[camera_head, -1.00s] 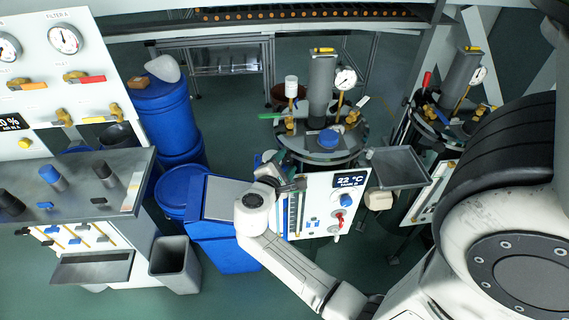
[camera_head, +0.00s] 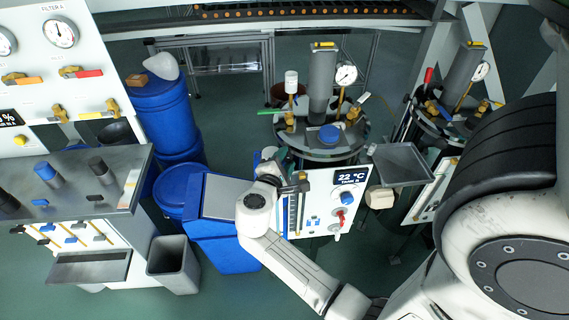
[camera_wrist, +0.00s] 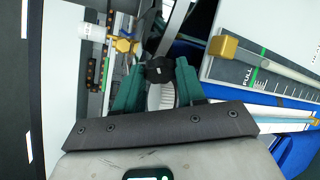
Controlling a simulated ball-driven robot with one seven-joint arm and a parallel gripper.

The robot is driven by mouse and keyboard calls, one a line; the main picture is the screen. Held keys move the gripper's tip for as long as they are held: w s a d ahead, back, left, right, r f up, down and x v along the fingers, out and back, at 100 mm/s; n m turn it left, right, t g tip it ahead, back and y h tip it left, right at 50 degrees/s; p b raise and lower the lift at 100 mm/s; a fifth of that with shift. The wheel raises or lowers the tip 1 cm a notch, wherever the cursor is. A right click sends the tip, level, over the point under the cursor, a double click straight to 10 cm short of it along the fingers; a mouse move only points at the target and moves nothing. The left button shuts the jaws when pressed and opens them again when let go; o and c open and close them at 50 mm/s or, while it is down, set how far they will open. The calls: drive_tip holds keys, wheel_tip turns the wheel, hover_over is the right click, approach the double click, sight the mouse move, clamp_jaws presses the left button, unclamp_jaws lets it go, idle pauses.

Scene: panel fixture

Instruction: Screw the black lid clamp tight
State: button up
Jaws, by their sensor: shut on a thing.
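The black lid clamp (camera_wrist: 160,70) is a dark round knob in the middle of the wrist view. The green fingers of my gripper (camera_wrist: 159,82) are shut on it from both sides. In the head view my gripper (camera_head: 294,184) is at the front left of the tank, just above the left part of its white panel (camera_head: 325,205). The clamp cannot be made out there, hidden by my gripper and wrist.
A gauge (camera_head: 346,75), a grey cylinder (camera_head: 322,85) and brass valves rise from the lid. The level scale (camera_wrist: 265,75) with a brass fitting (camera_wrist: 223,46) is close right of my fingers. A grey tray (camera_head: 402,163) is right of the tank; blue drums (camera_head: 163,108) are left.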

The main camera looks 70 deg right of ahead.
drive_tip(key=o, duration=0.8)
drive_tip(key=v, duration=1)
drive_tip(key=shift+a+b, duration=0.3)
drive_tip(key=shift+a, duration=0.1)
